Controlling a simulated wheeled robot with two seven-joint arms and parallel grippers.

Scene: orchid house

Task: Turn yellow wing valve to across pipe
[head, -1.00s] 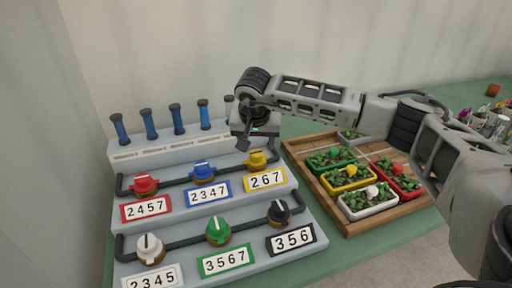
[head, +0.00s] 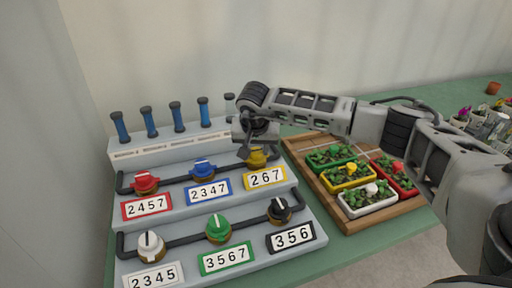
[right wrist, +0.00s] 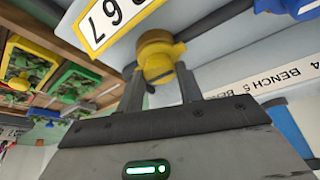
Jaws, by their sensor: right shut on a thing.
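The yellow wing valve (head: 258,158) sits at the right end of the upper dark pipe (head: 229,171), above the plate reading 267 (head: 265,178). It also shows in the right wrist view (right wrist: 156,52), between my two fingers. My right gripper (head: 257,153) reaches down over the valve from above and behind and is shut on its wing. The fingers also show in the right wrist view (right wrist: 161,90). They partly cover the wing, so its exact angle to the pipe is hard to tell. My left gripper is not in view.
Red (head: 145,183) and blue (head: 202,170) valves share the upper pipe. White (head: 150,246), green (head: 218,228) and black (head: 279,211) valves are on the lower one. A wooden tray (head: 395,218) of potted seedlings lies to the right, below my right arm.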

